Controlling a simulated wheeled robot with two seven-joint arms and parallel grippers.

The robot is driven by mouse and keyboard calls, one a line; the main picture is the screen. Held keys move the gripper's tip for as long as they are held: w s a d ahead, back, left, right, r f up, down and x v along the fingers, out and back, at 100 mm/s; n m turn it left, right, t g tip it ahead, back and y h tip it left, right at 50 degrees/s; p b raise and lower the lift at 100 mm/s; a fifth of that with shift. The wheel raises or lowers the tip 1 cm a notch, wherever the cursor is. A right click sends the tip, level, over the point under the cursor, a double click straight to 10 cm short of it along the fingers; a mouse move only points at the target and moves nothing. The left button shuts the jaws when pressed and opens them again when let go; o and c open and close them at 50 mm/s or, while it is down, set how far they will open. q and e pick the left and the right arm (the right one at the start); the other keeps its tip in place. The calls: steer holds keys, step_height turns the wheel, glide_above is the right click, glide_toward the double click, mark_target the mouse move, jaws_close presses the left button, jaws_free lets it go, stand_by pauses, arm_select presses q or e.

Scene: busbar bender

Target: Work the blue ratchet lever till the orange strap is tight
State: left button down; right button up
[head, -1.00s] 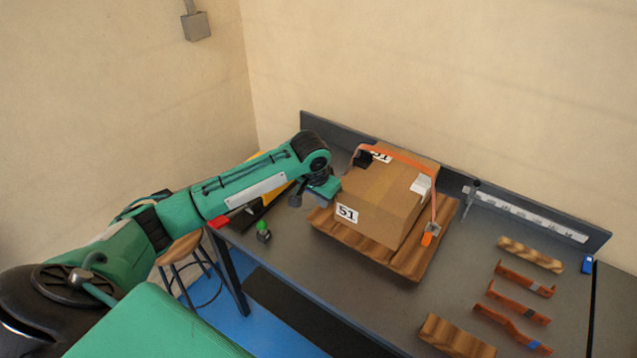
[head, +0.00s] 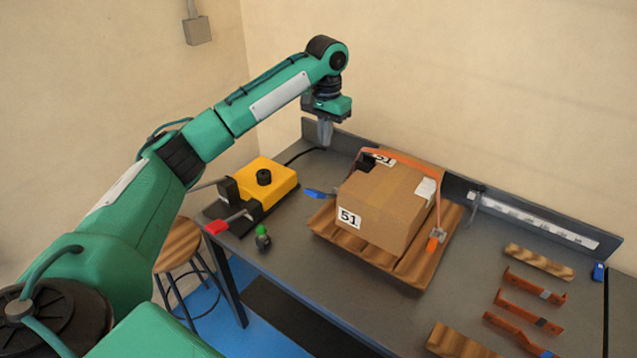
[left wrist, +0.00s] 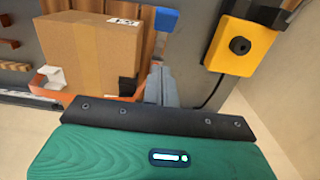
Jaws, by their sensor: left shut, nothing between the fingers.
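The blue ratchet lever (head: 318,193) sticks out to the left of the cardboard box (head: 385,215), low by the wooden pallet (head: 365,252). Its blue end also shows in the left wrist view (left wrist: 166,20). The orange strap (head: 405,158) runs over the far part of the box and down its right side to an orange end piece (head: 432,243). I cannot tell how tight it is. A dark piece (head: 365,160) sits on the strap at the box's far left corner. My left gripper (head: 325,143) is shut and empty, fingers down, above the table behind the lever, apart from it.
A yellow machine (head: 268,180) with a black knob and red-tipped handle (head: 216,227) stands left of the box. A small green-topped item (head: 262,238) stands near the front edge. Several orange-brown bent bars (head: 530,287) lie at right. A low back rail (head: 545,228) borders the wall.

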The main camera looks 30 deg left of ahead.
arm_select(q)
steer(key=shift+r, duration=0.15)
steer(key=p, duration=0.3)
glide_above(318, 192)
steer(key=w, duration=0.3)
step_height(318, 192, down, 10)
steer(key=shift+s+a+f+p, duration=0.15)
steer(key=shift+s+f+p, duration=0.25)
steer(key=shift+s+f, duration=0.9)
steer(key=shift+f, duration=0.2)
steer(key=shift+f, duration=0.1)
